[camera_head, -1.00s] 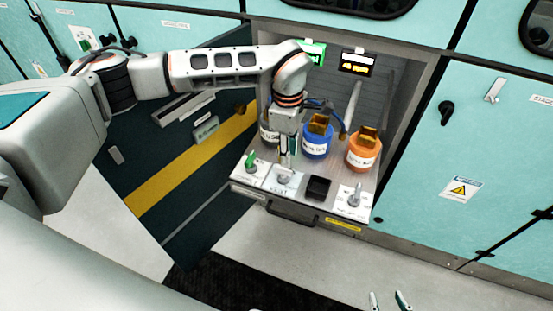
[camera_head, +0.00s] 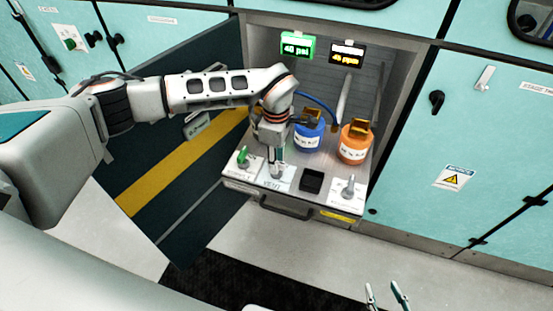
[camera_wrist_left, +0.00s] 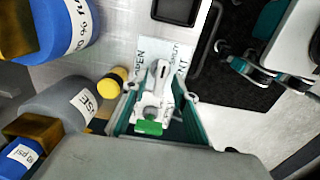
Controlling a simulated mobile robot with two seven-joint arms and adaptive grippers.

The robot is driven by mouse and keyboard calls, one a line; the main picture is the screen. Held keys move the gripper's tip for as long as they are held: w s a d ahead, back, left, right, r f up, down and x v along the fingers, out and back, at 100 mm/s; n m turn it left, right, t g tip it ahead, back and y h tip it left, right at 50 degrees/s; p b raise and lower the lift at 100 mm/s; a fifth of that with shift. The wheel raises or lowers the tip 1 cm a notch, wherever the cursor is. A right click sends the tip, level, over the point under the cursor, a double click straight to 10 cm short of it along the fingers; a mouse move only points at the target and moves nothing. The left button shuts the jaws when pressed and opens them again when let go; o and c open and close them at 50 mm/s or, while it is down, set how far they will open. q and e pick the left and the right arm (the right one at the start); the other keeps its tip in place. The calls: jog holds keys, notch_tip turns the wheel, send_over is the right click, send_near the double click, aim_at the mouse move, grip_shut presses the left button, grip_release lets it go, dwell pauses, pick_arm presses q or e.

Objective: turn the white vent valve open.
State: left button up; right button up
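The white vent valve (camera_head: 277,172) stands on its white label plate on the cabinet's pull-out shelf, left of a black square block. In the left wrist view its pale handle (camera_wrist_left: 158,78) stands between the fingers, beside printed "OPEN" lettering. My left gripper (camera_head: 275,160) is directly above the valve, pointing down. In the left wrist view its teal-lined fingers (camera_wrist_left: 157,118) are apart on either side of the handle; I cannot tell whether they touch it. My right gripper (camera_head: 385,298) is at the bottom edge, its fingertips apart and empty, far from the shelf.
A green-handled valve (camera_head: 243,157) is close on the left, another pale valve (camera_head: 348,187) on the right, with the black block (camera_head: 311,181) between. Blue (camera_head: 307,138) and orange (camera_head: 353,147) bottles stand behind. A green display (camera_head: 297,47) reads 40 psi. Floor in front is clear.

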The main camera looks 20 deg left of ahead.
pick_arm(q)
grip_shut()
